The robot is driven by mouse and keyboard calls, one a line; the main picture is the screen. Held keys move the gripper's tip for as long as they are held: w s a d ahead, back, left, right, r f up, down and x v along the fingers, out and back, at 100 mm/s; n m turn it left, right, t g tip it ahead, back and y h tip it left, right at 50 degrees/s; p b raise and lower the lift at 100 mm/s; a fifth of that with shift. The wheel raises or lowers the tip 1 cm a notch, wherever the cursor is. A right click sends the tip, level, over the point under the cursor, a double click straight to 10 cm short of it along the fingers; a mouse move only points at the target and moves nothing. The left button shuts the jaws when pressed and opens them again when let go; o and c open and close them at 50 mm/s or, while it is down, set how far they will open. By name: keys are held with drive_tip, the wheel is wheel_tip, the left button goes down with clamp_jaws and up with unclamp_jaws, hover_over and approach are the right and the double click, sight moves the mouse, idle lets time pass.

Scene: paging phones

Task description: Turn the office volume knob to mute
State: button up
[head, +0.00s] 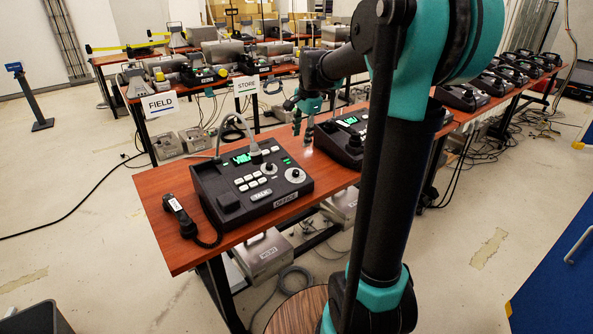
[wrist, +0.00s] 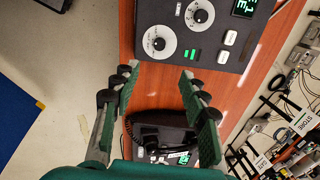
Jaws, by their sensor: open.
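The black office phone unit (head: 245,205) stands on the near left of the red-brown table, with an OFFICE label on its front edge. A round white-dialled knob (head: 295,175) sits near its right corner, and a second knob (head: 268,168) is beside it. In the wrist view the unit (wrist: 225,75) fills the top, with one dial (wrist: 160,43) near its corner and another (wrist: 200,12) above right. Which dial is volume is too small to read. My gripper (head: 303,126) is open and empty beyond the unit; its fingers (wrist: 158,78) are apart from both dials.
A neighbouring phone unit (head: 340,140) is right of the office unit; its handset (wrist: 158,118) shows between my fingers. The office handset (head: 180,215) lies off its cradle at the left table edge. FIELD (head: 160,104) and STORE (head: 246,85) signs stand behind. Bare table (head: 320,180) separates the units.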

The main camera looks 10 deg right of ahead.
sight(296, 171)
drive_tip(key=x, duration=1.6)
drive_tip(key=shift+f, duration=0.25)
clamp_jaws()
